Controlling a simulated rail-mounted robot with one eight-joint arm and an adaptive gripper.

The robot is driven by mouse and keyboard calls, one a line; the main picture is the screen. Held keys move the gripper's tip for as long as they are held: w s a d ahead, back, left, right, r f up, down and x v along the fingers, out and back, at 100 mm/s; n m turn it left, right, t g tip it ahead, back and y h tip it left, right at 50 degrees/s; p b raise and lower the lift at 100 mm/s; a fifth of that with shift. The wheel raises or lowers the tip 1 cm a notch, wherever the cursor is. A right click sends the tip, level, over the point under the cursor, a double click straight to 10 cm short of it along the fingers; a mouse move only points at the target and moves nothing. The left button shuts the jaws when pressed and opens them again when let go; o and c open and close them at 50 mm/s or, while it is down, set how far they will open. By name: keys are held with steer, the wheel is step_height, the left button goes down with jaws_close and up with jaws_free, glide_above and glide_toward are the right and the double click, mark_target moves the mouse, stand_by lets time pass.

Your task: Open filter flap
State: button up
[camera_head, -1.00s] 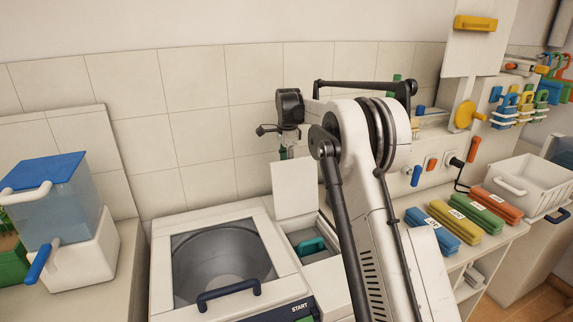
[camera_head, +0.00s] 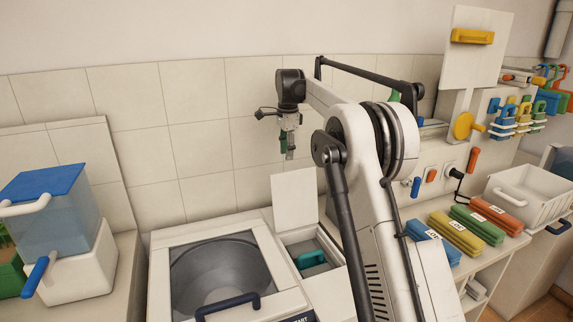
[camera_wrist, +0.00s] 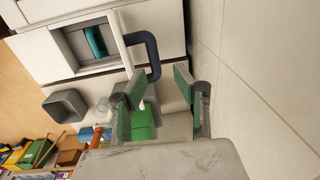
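The white filter flap (camera_head: 294,200) stands upright at the back of a small square compartment (camera_head: 335,262) in the head view. A teal handle (camera_head: 311,259) sits inside this compartment; it also shows in the wrist view (camera_wrist: 95,41). The wrist view shows the flap nearly edge-on, with a dark blue handle (camera_wrist: 152,55) on its side. My gripper (camera_head: 289,150) hangs just above the flap's top edge, apart from it. In the wrist view its green-padded fingers (camera_wrist: 161,84) are spread, with nothing held between them. The flap's far side is hidden in the head view.
A round drum opening with a dark blue handle (camera_head: 228,306) lies left of the compartment. A water tank with a blue lid (camera_head: 44,180) stands further left. The tiled wall (camera_head: 225,140) is close behind my gripper. Coloured bundles (camera_head: 480,228) and a white basket (camera_head: 530,185) sit right.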

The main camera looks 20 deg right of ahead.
step_height(320, 180, up, 2)
steer(key=shift+s+r, duration=0.1)
stand_by(0.4)
steer(key=s+a+r+n+t, duration=0.25)
steer(key=s+r+n, duration=0.2)
steer(key=s, duration=0.75)
steer(key=s+a+r+n+t, duration=0.1)
steer(key=s+a+r+n, duration=0.3)
steer(key=s, duration=0.7)
steer(key=s+a+f+n+t, duration=0.1)
steer(key=s+f+n, duration=0.3)
steer(key=s, duration=1)
steer(key=s+f+n+t, duration=0.2)
steer(key=s+f+n, duration=0.2)
steer(key=s+f, duration=0.6)
steer(key=s, duration=0.4)
steer(key=shift+s+a+n, duration=0.35)
